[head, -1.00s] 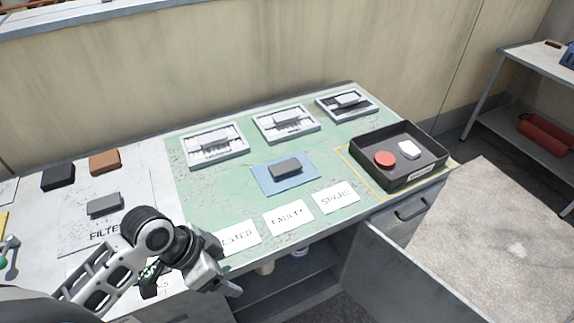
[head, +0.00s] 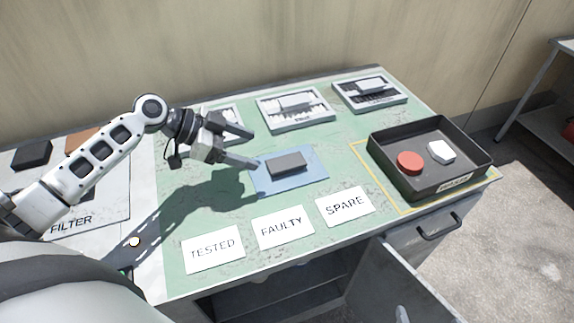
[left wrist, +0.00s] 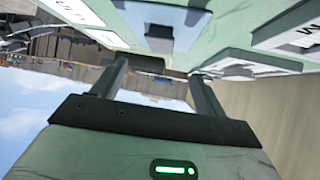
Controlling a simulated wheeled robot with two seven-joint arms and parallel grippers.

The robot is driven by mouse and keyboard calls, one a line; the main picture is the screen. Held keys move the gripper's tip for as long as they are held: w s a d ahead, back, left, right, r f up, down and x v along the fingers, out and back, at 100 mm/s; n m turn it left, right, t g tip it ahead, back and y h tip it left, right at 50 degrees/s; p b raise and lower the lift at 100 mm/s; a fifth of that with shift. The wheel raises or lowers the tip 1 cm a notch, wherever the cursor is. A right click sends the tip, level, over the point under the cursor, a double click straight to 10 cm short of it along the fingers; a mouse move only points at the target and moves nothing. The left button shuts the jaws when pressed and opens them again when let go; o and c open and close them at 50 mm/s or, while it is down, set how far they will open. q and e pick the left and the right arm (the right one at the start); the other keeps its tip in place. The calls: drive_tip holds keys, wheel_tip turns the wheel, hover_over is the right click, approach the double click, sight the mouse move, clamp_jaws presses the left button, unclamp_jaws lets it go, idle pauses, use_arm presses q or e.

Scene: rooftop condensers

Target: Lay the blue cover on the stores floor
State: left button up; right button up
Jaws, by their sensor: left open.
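A flat blue cover (head: 262,182) lies on the green bench mat, with a grey block (head: 287,163) on its middle. I cannot tell whether the block is fixed to it. My left gripper (head: 255,151) is open and empty, just left of the block and over the cover's left edge. In the left wrist view the block (left wrist: 162,38) lies beyond and between the open fingers (left wrist: 160,68), with the blue cover (left wrist: 190,22) around it. An open cabinet (head: 285,290) under the bench shows a dark inside; its floor is mostly hidden. My right gripper is out of view.
A black tray (head: 383,168) with a red disc (head: 410,163) and a white piece (head: 441,152) stands at the right. Several grey-framed trays (head: 296,107) line the back. White cards (head: 283,228) lie in front. The cabinet door (head: 395,285) stands open.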

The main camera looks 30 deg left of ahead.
sight(287, 161)
use_arm(q)
drive_tip(key=x, duration=0.9)
drive_tip(key=shift+w+d+f+p, duration=0.15)
drive_tip(key=shift+f+p, duration=0.1)
drive_tip(key=shift+p, duration=0.15)
drive_tip(key=c, duration=1.4)
drive_tip(key=shift+o, duration=0.2)
drive_tip(key=shift+r, duration=0.1)
